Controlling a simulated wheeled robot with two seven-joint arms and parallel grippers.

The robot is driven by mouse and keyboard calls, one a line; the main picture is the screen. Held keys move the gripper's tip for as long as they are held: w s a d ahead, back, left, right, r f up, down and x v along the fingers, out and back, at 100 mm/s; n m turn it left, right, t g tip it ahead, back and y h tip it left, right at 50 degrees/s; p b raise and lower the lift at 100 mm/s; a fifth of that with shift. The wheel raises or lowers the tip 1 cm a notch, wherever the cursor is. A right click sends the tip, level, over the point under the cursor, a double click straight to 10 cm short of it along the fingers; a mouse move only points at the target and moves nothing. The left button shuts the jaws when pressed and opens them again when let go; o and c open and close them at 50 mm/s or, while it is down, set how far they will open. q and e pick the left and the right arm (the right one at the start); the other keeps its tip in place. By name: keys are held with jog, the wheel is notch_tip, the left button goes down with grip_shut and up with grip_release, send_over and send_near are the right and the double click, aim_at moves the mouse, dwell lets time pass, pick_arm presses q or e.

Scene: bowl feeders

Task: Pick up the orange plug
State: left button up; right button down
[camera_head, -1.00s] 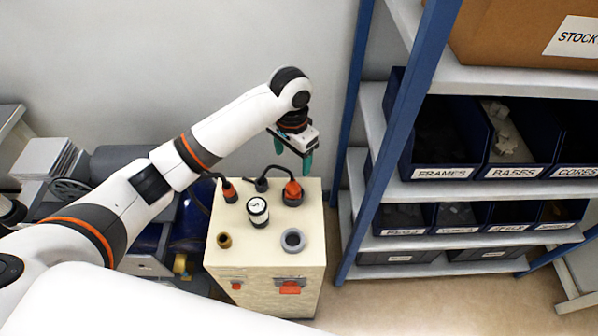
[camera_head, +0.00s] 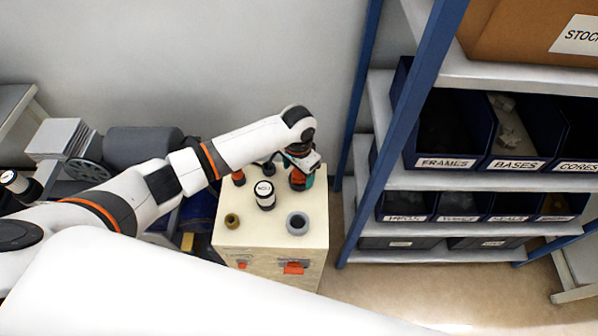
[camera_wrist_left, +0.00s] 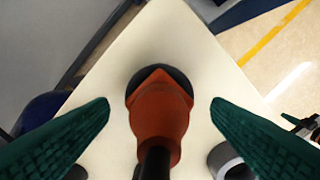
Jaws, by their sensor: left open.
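The orange plug (camera_head: 297,181) stands at the back right of the cream cabinet top. In the left wrist view the plug (camera_wrist_left: 158,110) has a round black base and a dark cable running toward the bottom of the picture. My left gripper (camera_wrist_left: 160,104) is open, with one teal finger on each side of the plug and a visible gap on both sides. In the head view the left gripper (camera_head: 306,174) is over the plug and partly hides it. My right gripper is not in view.
The cream cabinet (camera_head: 262,238) also bears a smaller orange plug (camera_head: 238,178), a black-and-white cylinder (camera_head: 265,195), a grey ring (camera_head: 297,223) and a brass ring (camera_head: 232,221). A blue-framed shelf (camera_head: 398,135) with labelled bins stands close on the right.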

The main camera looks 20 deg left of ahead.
pick_arm(q)
jog(key=shift+f, duration=0.1)
jog(key=shift+c, duration=0.4)
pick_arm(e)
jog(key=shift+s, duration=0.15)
pick_arm(q)
jog(key=shift+w, duration=0.1)
jog(key=c, duration=1)
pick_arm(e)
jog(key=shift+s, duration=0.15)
